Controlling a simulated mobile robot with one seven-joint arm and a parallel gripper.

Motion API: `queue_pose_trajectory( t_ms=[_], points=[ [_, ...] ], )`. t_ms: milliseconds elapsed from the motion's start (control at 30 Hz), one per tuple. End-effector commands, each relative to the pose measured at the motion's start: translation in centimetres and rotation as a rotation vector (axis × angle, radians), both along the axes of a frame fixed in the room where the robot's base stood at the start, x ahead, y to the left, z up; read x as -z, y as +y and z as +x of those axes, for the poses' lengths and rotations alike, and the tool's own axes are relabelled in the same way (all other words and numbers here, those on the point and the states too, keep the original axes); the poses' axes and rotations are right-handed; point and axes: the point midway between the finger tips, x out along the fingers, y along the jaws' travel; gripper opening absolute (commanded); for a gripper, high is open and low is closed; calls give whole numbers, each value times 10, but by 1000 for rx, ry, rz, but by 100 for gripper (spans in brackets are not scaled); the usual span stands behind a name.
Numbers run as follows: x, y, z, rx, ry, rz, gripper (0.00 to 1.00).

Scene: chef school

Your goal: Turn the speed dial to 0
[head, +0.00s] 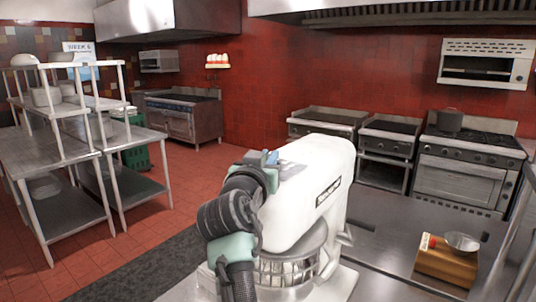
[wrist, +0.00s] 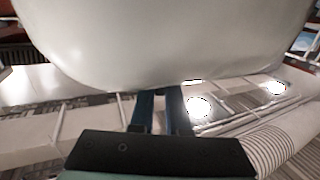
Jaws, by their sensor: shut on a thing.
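A white stand mixer (head: 305,190) stands on the metal counter in front of me, with a wire guard (head: 285,268) around its bowl. In the wrist view the mixer's smooth white housing (wrist: 180,40) fills the top of the picture. My gripper (wrist: 160,93) has its two dark blue fingers against the lower edge of this housing, with a narrow gap between them. It is shut on the speed dial, which the fingers and housing hide. The dial's setting cannot be read. In the head view my arm covers the mixer's near left side.
Steel shelving (head: 70,150) stands at the left. Stoves (head: 470,160) line the red back wall. The counter between mixer and block is clear.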

Motion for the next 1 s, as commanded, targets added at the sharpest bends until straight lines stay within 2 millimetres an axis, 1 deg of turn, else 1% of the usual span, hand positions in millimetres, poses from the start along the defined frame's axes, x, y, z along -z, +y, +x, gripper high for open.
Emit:
queue_pose_trajectory(
  t_ms=[200,500,700,1000],
  points=[
    [-2,-2,0,-126,2,-1,0],
    [-1,-3,0,-262,1,-1,0],
    [-1,-2,-1,-300,-3,-1,0],
    [-1,-1,-1,-303,-4,0,0]
  ],
)
